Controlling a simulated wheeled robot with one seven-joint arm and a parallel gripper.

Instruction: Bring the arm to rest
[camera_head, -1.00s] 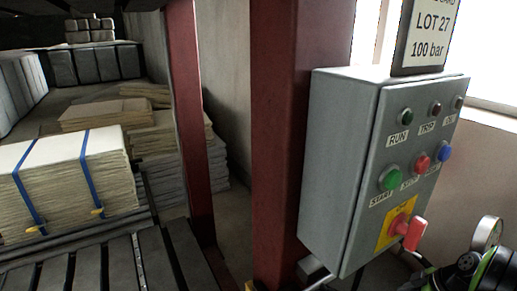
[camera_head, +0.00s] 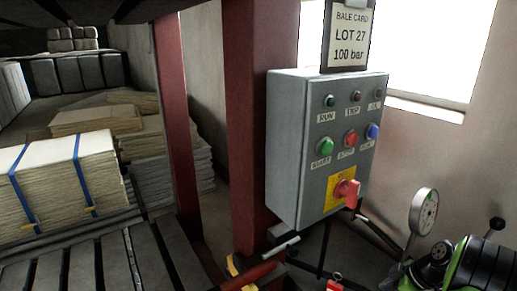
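My arm and my gripper do not show in the head camera view. No cloth is in sight. A grey control box (camera_head: 285,150) is fixed to a dark red post (camera_head: 252,120) right of the middle. Its front carries a green START button (camera_head: 325,146), a red button (camera_head: 350,138), a blue button (camera_head: 373,131), several lamps above them, and a red rotary switch (camera_head: 347,189) on a yellow plate.
A bale card (camera_head: 347,35) reading LOT 27, 100 bar stands above the box. A strapped bale (camera_head: 60,178) sits on slats at left, with stacked sheets (camera_head: 95,120) behind. At lower right are a round gauge (camera_head: 423,212) and green-black machinery (camera_head: 475,265). A bright window is at upper right.

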